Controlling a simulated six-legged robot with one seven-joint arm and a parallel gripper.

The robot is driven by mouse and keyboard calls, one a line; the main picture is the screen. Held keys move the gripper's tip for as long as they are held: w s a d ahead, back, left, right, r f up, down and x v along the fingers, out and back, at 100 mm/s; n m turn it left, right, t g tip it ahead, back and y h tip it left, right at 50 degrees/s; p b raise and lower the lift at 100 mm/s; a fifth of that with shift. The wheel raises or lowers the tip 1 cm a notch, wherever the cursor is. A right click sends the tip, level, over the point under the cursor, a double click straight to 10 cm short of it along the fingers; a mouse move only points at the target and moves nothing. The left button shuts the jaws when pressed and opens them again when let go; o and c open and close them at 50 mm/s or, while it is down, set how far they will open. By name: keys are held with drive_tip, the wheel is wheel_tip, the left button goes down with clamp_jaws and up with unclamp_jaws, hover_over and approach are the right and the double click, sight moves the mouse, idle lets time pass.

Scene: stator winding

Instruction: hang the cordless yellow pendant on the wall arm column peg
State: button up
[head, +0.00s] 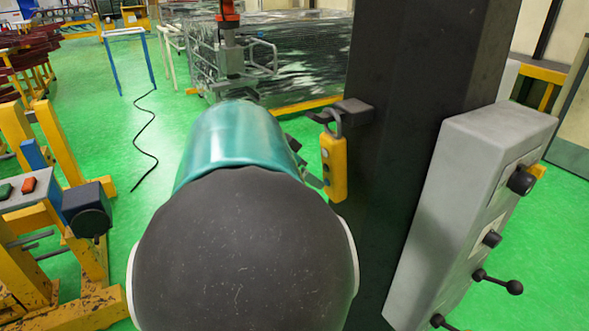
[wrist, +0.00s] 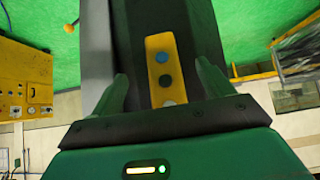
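The yellow pendant (head: 334,168) hangs upright beside the dark column (head: 425,80), with its dark hook loop (head: 331,122) at the peg (head: 352,110). The loop appears to be over the peg, though the exact contact is too small to tell. In the wrist view the pendant (wrist: 162,70) shows its blue and dark buttons between the two green fingers. My gripper (wrist: 161,85) is open, with a gap on each side of the pendant. In the head view my arm hides most of my gripper (head: 304,162), just left of the pendant.
A grey control box (head: 465,200) with knobs and levers is on the column's right side. A yellow stand (head: 60,240) with a button box is at the left. A wrapped stack (head: 300,65) stands behind.

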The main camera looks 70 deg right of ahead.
drive_tip(key=v, duration=1.3)
drive_tip(key=shift+w+a+r, duration=0.2)
drive_tip(key=shift+w+a, duration=0.05)
drive_tip(key=shift+a, duration=0.05)
drive_tip(key=w+a+f+n+t+y, duration=0.1)
drive_tip(key=w+a+f+n+t, duration=0.15)
drive_tip(key=w+a+n, duration=0.35)
drive_tip(key=w+a+f+n+t, duration=0.1)
drive_tip(key=a+f+n+t, duration=0.15)
drive_tip(key=a, duration=0.45)
drive_tip(key=w+a+f+n+t+y, duration=0.1)
drive_tip(key=w+a+f+n+t, duration=0.2)
drive_tip(key=a+n, duration=0.35)
drive_tip(key=a+f+n+t+y, duration=0.1)
drive_tip(key=a+f+n+y, duration=0.1)
drive_tip(key=a+n, duration=0.3)
drive_tip(key=a+f+n+t+y, duration=0.2)
drive_tip(key=a+f+n, duration=0.2)
drive_tip(key=a, duration=0.9)
drive_tip(key=shift+w+a+f+n, duration=0.2)
drive_tip(key=shift+w+a+n, duration=0.1)
drive_tip(key=shift+n, duration=0.8)
drive_tip(key=shift+d, duration=0.1)
